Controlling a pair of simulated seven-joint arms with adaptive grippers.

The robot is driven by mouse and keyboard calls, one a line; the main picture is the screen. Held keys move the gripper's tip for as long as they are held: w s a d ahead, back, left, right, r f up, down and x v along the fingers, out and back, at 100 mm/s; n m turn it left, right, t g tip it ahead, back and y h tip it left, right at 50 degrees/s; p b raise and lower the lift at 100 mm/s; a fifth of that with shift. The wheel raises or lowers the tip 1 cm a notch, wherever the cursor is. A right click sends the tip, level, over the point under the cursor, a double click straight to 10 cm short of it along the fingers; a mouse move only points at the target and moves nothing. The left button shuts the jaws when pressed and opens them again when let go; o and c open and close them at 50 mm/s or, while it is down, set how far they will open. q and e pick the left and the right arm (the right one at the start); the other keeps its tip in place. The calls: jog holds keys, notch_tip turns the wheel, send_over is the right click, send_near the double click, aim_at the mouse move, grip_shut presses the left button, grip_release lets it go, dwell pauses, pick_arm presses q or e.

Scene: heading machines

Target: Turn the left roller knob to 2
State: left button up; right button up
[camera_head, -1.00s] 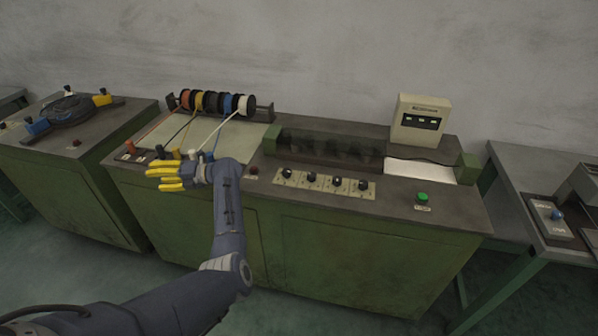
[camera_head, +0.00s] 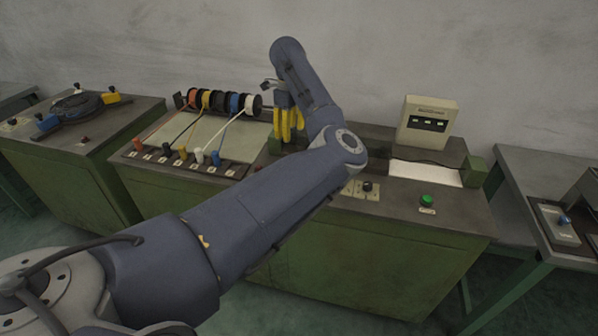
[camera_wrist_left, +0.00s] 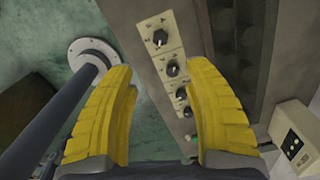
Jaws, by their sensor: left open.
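The row of black knobs sits on light plates on the machine's front top. In the left wrist view the left roller knob (camera_wrist_left: 160,38) is the topmost and largest-looking, with several more black knobs (camera_wrist_left: 172,68) below it. Its pointer and numbers are too small to read surely. In the head view my arm hides the left roller knob; the rightmost knob (camera_head: 367,186) shows. My left gripper (camera_head: 288,128) is open and empty, its yellow fingers pointing down above the machine near the roller housing's left end. In the left wrist view its fingers (camera_wrist_left: 160,72) stand apart, either side of the knob row.
Colored spools (camera_head: 218,101) and several colored levers (camera_head: 181,152) are on the machine's left part. A green button (camera_head: 427,201) and a cream display box (camera_head: 424,124) are at its right. Separate machines stand on both sides.

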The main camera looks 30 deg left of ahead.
pick_arm(q)
notch_tip(320, 180, down, 17)
jog(key=shift+f, duration=0.1)
dwell(0.6)
jog(key=shift+c, duration=0.2)
grip_shut()
dwell(0.4)
